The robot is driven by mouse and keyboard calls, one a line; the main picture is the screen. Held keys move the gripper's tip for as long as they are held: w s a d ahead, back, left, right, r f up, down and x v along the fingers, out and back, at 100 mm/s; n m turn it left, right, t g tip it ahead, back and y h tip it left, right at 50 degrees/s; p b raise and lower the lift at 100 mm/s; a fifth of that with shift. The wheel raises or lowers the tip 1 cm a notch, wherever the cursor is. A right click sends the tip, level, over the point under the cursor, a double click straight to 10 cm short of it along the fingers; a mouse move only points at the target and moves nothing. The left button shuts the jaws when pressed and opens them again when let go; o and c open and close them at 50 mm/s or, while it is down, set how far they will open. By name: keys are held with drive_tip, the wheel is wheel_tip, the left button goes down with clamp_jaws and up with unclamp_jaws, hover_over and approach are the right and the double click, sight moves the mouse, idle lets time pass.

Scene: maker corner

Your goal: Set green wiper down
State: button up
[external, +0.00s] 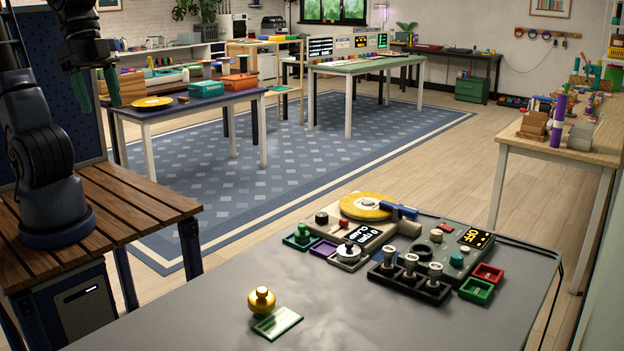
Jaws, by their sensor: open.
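A flat, pale piece with green edges (278,323), which looks like the green wiper, lies on the grey table (190,325) near its front. It is beside a round gold knob-like weight (261,301); I cannot tell if they touch. My gripper (98,102) is at the upper left, pointing down with its two greenish fingers apart. Nothing shows between them. It is well away from the flat piece and high to its left.
A device with a yellow disc (365,206), a control box reading OFF (476,238), a black holder with several stamp-like pieces (408,284), and small green (476,290), red (488,273) and purple (323,248) trays crowd the table's back. The front left is clear.

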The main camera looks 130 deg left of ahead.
drive_tip(key=s+d+m, duration=0.3)
drive_tip(key=s+d, duration=0.1)
drive_tip(key=s, duration=0.3)
drive_tip(key=shift+d+t, duration=0.2)
drive_tip(key=shift+t, duration=0.2)
idle(0.8)
